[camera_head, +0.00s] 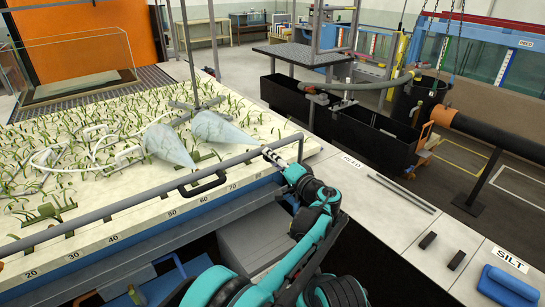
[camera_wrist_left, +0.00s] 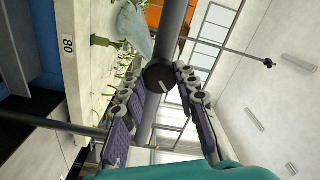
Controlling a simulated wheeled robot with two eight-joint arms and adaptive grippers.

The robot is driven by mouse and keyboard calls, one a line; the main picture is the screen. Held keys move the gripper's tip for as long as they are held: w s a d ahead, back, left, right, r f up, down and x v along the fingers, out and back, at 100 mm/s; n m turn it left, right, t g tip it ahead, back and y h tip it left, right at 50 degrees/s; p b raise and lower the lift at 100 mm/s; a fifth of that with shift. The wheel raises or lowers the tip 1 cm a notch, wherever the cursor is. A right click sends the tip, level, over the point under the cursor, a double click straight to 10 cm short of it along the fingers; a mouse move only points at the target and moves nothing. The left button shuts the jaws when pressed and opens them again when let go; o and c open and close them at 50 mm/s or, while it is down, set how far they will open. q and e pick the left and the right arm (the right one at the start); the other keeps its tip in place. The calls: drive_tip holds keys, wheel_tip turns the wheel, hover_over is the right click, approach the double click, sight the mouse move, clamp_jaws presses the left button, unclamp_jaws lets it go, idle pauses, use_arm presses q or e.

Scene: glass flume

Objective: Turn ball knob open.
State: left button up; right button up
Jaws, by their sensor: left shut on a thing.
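My left gripper (camera_head: 270,153) reaches the grey rail along the front of the flume bed, close to the rail's right end. In the left wrist view its two padded fingers (camera_wrist_left: 162,76) stand on either side of a dark round knob (camera_wrist_left: 159,77) with a small pale mark, shut on it. The knob is seen end-on, with the grey rail (camera_wrist_left: 174,25) behind it. In the head view the gripper hides the knob, and how far it is turned cannot be told. My right gripper is out of view.
A dark loop handle (camera_head: 203,185) sits on the flume front left of the gripper. The planted bed (camera_head: 90,150) lies behind the rail. On the right, a pale bench (camera_head: 385,225) bears thin rods, dark blocks (camera_head: 428,240) and a blue float (camera_head: 508,284).

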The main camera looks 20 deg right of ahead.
use_arm(q)
drive_tip(key=shift+m+p, duration=0.6)
drive_tip(key=shift+m, duration=3.6)
drive_tip(key=o, duration=1.2)
drive_tip(key=shift+w, duration=0.1)
drive_tip(key=shift+c, duration=0.2)
